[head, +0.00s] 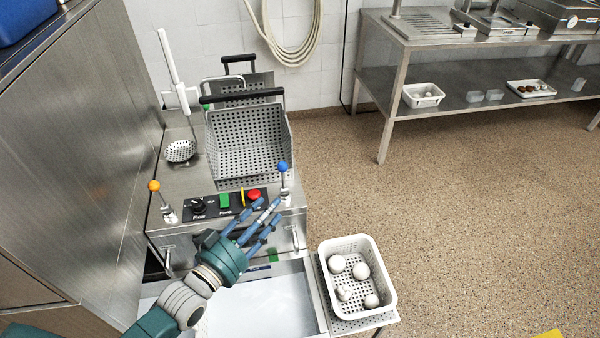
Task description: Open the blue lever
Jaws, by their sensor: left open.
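The blue lever (283,178) is a short metal rod with a blue ball on top. It stands at the right front corner of the steel fryer unit (183,184). My left gripper (270,212) is open, its fingers pointing up and right toward the foot of the lever. The fingertips are just left of and below the lever; I cannot tell whether they touch it. A similar lever with an orange ball (156,198) stands at the left front corner. My right gripper is not in view.
A control panel (212,206) with a black knob, green switch and red button (254,194) lies between the levers. Perforated baskets (246,141) with black handles stand behind. A white basket (388,290) with several pale round items is at the lower right.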

